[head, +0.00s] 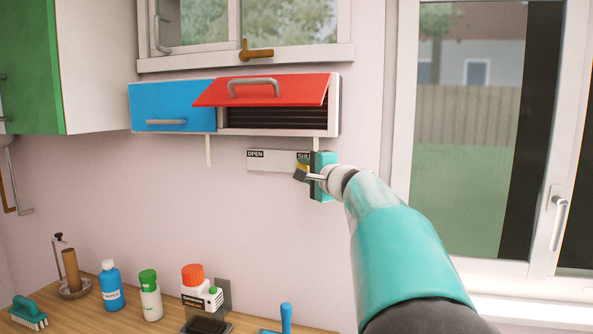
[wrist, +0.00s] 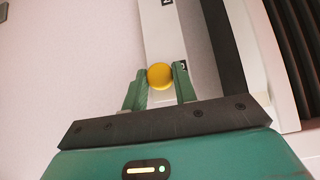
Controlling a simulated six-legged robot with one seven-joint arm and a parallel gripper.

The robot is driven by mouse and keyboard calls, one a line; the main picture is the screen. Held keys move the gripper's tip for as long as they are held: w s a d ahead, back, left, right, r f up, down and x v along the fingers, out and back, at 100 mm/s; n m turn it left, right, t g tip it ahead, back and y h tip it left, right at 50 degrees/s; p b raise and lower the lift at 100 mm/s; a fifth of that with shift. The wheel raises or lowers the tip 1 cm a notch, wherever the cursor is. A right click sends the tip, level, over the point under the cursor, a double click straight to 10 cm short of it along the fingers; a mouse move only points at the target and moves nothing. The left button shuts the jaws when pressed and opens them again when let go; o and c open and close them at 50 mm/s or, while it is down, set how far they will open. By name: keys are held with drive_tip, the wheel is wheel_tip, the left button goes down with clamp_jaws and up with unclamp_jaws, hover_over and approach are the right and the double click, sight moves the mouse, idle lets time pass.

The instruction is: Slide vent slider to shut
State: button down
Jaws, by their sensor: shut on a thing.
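The vent slider is a white strip (head: 272,161) on the wall, marked OPEN at its left end and SHUT at its right end. Its yellow knob (wrist: 160,76) sits between the two green fingers of my gripper (wrist: 159,82) in the wrist view. In the head view my gripper (head: 303,172) is at the right end of the strip, beside the SHUT label, and partly covers it. My gripper is shut on the knob. The strip also shows in the wrist view (wrist: 163,35), running up behind the knob.
Above the strip, a red flap (head: 270,90) is tilted out over dark louvres (head: 280,119). A blue panel (head: 172,105) is to its left. A window (head: 475,130) is at right. Bottles (head: 110,285) and a brush (head: 28,312) stand on the counter below. The wall around the strip's left is clear.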

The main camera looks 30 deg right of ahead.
drive_tip(key=shift+s+d, duration=0.15)
drive_tip(key=shift+d, duration=0.1)
drive_tip(key=c, duration=1.5)
unclamp_jaws()
drive_tip(key=o, duration=0.4)
drive_tip(key=shift+s, duration=0.2)
drive_tip(key=shift+w, duration=0.25)
drive_tip(key=s, duration=1.3)
drive_tip(key=shift+s+a, duration=0.15)
drive_tip(key=shift+s, duration=0.2)
drive_tip(key=shift+f, duration=0.1)
